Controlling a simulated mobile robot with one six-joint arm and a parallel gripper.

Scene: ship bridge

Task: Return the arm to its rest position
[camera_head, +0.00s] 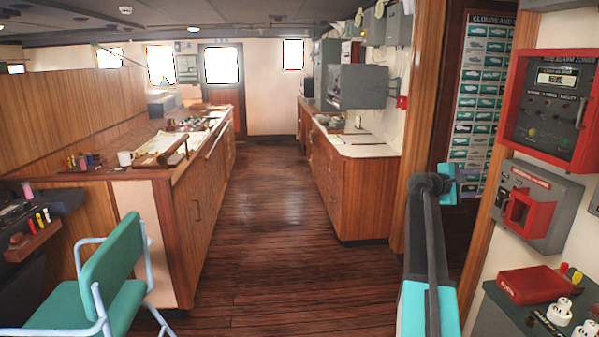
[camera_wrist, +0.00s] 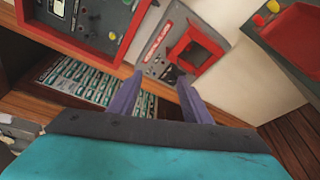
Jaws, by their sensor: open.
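My arm, in grey and turquoise, rises at the lower right of the head view and bends near the doorway. The gripper itself cannot be made out in the head view. In the wrist view my gripper (camera_wrist: 158,97) shows as two purple-grey fingers, spread apart with nothing between them. Beyond the fingertips is a grey call-point box with a red frame (camera_wrist: 196,55). It also shows on the right wall in the head view (camera_head: 539,238). I cannot tell how far the fingers are from it.
A red-framed fire alarm panel (camera_head: 552,115) hangs on the right wall. Below are a red case (camera_head: 535,284) and white fittings (camera_head: 560,311) on a counter. A green chair (camera_head: 108,265) stands at the left. The wooden aisle floor (camera_head: 270,215) is clear.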

